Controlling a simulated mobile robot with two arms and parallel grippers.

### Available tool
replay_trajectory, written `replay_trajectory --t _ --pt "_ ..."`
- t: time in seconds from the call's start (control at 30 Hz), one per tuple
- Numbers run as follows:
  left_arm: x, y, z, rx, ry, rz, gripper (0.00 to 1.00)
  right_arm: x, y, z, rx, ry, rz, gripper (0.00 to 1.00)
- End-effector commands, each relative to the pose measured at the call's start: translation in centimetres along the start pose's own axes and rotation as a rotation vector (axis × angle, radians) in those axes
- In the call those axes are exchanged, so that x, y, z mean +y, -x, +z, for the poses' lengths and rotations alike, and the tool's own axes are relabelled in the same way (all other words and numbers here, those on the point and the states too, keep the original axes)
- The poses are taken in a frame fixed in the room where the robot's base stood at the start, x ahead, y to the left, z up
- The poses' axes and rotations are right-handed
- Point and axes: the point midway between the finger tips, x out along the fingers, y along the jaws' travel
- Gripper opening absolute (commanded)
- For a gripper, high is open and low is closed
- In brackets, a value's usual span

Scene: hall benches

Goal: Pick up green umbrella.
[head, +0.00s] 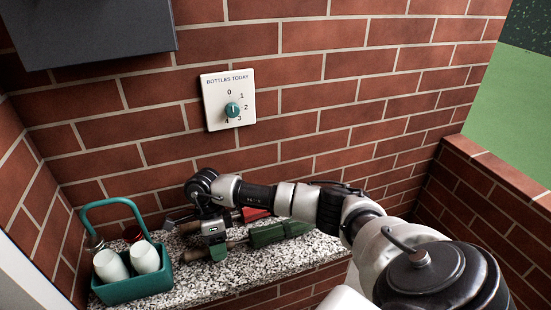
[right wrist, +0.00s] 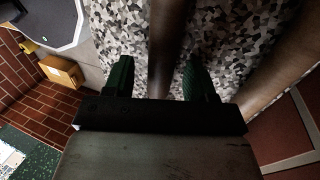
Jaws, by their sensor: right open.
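The green umbrella (head: 278,234) lies folded on the speckled bench top, its brown handle (head: 237,243) pointing left. My right gripper (head: 217,246) is at the handle end, low over the bench. In the right wrist view, its two green-padded fingers (right wrist: 159,80) are apart, with a dark brown shaft (right wrist: 168,45) between them. The shaft looks like the umbrella's handle; I cannot tell whether either finger touches it. My left gripper is not in view.
A red umbrella (head: 252,214) lies behind the green one, partly hidden by my arm. A teal carrier (head: 133,287) with white bottles (head: 145,258) stands left of the gripper. The brick wall (head: 300,100) with a dial plate (head: 228,99) rises close behind.

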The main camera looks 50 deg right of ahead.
Motion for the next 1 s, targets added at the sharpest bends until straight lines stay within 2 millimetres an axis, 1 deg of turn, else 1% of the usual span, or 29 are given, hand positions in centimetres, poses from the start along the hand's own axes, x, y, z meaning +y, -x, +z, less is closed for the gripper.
replay_trajectory --t 0.17,0.3,0.53,0.83,1.0 --pt "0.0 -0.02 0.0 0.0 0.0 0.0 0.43 0.01 0.03 0.02 0.0 0.0 0.0 0.56" --pt "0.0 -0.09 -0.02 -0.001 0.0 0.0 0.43 0.01 0.04 0.02 0.0 0.0 0.0 0.35" --pt "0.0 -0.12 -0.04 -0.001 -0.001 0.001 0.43 0.01 0.05 0.01 0.0 0.0 0.0 0.0" --pt "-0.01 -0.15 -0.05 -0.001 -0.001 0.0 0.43 0.01 0.15 0.0 0.0 0.0 0.0 0.0" --pt "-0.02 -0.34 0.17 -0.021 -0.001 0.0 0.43 0.13 0.58 0.0 0.0 0.0 -0.001 0.0"
